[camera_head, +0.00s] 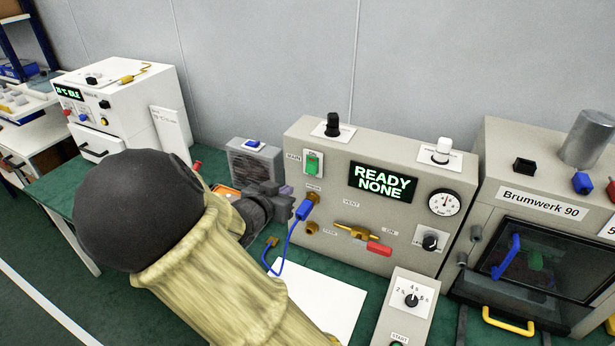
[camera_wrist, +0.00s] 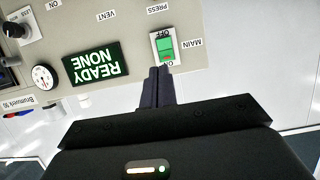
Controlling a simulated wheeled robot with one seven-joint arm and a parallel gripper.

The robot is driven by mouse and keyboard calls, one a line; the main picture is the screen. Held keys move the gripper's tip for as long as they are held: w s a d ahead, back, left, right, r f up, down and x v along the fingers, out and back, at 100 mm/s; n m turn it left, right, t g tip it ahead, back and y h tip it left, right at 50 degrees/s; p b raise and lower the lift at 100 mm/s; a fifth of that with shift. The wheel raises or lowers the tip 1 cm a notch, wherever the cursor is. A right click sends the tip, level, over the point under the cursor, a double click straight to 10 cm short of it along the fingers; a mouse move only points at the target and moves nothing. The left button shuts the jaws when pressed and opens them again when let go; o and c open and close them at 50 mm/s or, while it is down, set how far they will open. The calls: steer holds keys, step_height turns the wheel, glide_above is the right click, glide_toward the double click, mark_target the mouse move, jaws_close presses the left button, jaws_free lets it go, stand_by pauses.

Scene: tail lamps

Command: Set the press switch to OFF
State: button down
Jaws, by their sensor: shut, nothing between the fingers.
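The press switch, a green-lit rocker (camera_head: 313,163) in a white frame, is on the upper left of the beige press panel (camera_head: 385,235). In the wrist view the switch (camera_wrist: 164,47) appears upside down, with OFF printed at its upper end and ON at its lower end; a MAIN label is beside it. Its green face is lit, with a little red near the ON end. My gripper (camera_wrist: 160,71) is shut and empty. Its fingertips are just below the ON end in that view; whether they touch is unclear. In the head view my arm hides part of the bench.
A display (camera_head: 383,182) reads READY NONE. A blue hose (camera_head: 292,228) runs from a port below the switch. A red-handled lever (camera_head: 379,248) and pressure gauge (camera_head: 444,202) are farther right. A grey fan box (camera_head: 255,164) stands left of the panel.

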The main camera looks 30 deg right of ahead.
mark_target(312, 174)
steer(key=p+x, duration=0.1)
steer(key=x, duration=1.2)
steer(key=shift+d+p, duration=0.15)
steer(key=shift+p, duration=0.15)
steer(key=shift+w+d+f, duration=0.2)
steer(key=shift+w+d, duration=0.05)
steer(key=shift+w, duration=0.05)
